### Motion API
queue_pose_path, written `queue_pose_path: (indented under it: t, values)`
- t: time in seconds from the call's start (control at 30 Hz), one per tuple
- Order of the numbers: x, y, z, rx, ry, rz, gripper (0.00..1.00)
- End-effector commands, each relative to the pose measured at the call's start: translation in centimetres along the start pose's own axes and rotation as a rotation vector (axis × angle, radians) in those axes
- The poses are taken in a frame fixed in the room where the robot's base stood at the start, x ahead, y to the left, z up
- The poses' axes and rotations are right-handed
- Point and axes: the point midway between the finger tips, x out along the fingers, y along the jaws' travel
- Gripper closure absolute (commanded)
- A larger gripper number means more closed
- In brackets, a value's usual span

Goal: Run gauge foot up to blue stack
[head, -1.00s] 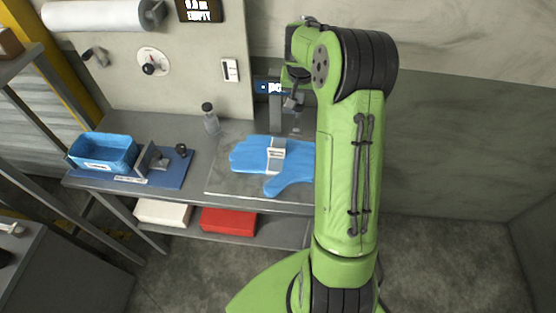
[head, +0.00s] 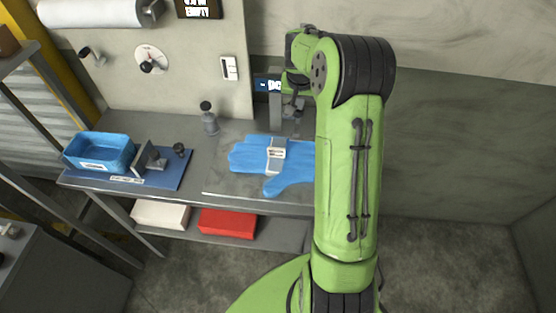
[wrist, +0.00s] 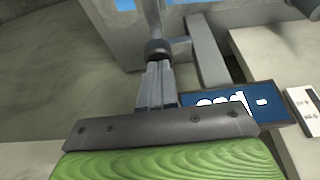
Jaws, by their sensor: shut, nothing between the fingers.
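A blue glove-shaped stack (head: 262,154) lies flat on a grey plate (head: 225,185) on the bench, with a light buckle-like piece (head: 276,153) across it. My arm hides its right end. Behind it stands the gauge's grey column (head: 275,112) with a blue display (head: 266,86). In the wrist view the display (wrist: 225,104) appears upside down beside the column (wrist: 205,50). My gripper (wrist: 154,64) is shut and empty, its tips at a dark round knob (wrist: 157,47) on the gauge; I cannot tell whether they touch. The gauge foot is not clearly visible.
A blue bin (head: 100,152) and a small fixture (head: 150,158) stand on a blue mat at the left of the bench. A grey bottle (head: 209,120) stands near the back wall. A red box (head: 227,222) and white box (head: 160,214) sit on the lower shelf.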

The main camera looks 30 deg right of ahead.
Motion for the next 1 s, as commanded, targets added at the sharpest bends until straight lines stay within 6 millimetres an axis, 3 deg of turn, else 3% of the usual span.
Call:
queue_pose_path:
  t: [1.0]
  values:
    - [3.0, 0.0, 1.1, -0.001, -0.002, 0.000, 1.00]
